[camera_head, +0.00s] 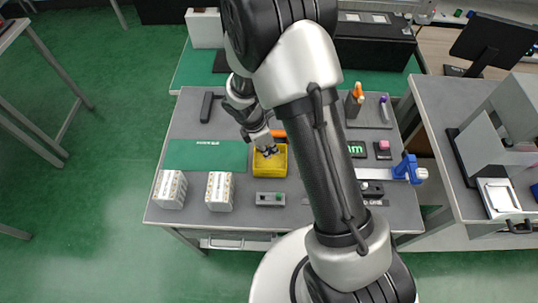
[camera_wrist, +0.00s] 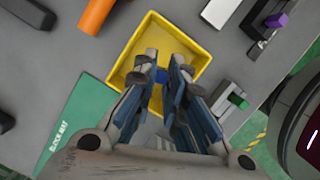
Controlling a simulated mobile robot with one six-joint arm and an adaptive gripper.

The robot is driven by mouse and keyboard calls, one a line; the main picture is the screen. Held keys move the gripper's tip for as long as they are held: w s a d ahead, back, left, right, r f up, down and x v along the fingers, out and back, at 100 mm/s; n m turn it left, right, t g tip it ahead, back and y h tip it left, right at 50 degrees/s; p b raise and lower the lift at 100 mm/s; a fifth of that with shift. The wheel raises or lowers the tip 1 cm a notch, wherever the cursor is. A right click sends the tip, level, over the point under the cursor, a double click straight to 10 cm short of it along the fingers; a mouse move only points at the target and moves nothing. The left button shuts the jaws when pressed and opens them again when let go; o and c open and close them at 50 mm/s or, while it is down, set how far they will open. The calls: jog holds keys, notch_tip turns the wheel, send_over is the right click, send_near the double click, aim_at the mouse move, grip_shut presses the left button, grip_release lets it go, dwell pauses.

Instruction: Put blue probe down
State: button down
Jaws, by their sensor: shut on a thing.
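The blue probe (camera_wrist: 162,76) shows as a small patch of blue between my fingertips in the wrist view. Most of it is hidden by the fingers. My gripper (camera_wrist: 163,72) is shut on it and points down over the yellow bin (camera_wrist: 202,52). In the head view my gripper (camera_head: 268,151) is at the yellow bin (camera_head: 270,173), with its tips over or within the bin's opening. I cannot tell whether the probe touches the bin floor.
A green mat (camera_head: 205,155) lies left of the bin. Two white boxes (camera_head: 220,190) (camera_head: 170,188) stand at the front left. A grey block with a green button (camera_head: 270,198) lies in front of the bin. An orange object (camera_wrist: 96,15) lies behind it. A blue-handled lever (camera_head: 406,168) is at the right.

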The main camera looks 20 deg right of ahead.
jog(key=shift+f+b, duration=0.65)
jog(key=shift+f, duration=1.2)
jog(key=shift+f, duration=0.15)
jog(key=c, duration=1.6)
grip_release()
jog(key=shift+c, duration=0.2)
